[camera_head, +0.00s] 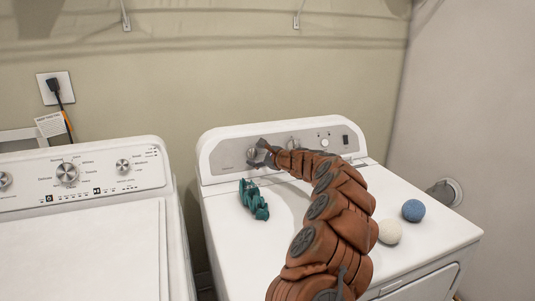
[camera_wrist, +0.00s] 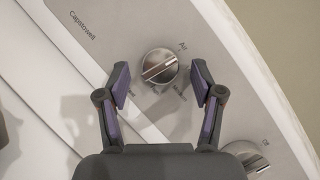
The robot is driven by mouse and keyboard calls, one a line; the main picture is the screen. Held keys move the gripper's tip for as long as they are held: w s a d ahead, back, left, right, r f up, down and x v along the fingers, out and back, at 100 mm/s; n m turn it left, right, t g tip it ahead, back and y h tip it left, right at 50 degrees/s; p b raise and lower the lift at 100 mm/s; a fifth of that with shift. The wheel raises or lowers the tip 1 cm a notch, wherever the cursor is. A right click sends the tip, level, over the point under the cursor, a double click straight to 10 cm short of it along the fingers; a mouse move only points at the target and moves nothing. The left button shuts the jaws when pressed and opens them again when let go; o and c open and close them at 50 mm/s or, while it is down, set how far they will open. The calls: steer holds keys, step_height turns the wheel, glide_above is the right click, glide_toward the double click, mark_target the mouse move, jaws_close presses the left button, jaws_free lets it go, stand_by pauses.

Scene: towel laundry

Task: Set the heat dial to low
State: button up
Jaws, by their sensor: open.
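The heat dial (camera_wrist: 160,67) is a round silver knob on the grey panel, with "Air" printed at its upper right and "Medium" at its lower right. Its ridge has a pale and reddish line slanting from lower left to upper right. Which end is the pointer I cannot tell. My gripper (camera_wrist: 160,74) is open, with one finger on each side of the dial and a visible gap on both sides. In the head view my gripper (camera_head: 262,153) is at the left part of the right machine's control panel (camera_head: 226,154) and partly hides the dial there.
A second knob (camera_wrist: 247,158) is at lower right in the wrist view. A teal bundle (camera_head: 254,199), a white ball (camera_head: 390,231) and a blue ball (camera_head: 413,210) lie on the right machine's top. Another white machine (camera_head: 80,235) stands at left. A wall bounds the right.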

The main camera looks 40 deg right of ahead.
steer(key=shift+s, duration=0.1)
steer(key=shift+s+d+r, duration=0.2)
steer(key=shift+s+r, duration=0.05)
steer(key=shift+s, duration=0.35)
steer(key=v, duration=1)
steer(key=shift+s, duration=0.25)
steer(key=shift+a, duration=0.15)
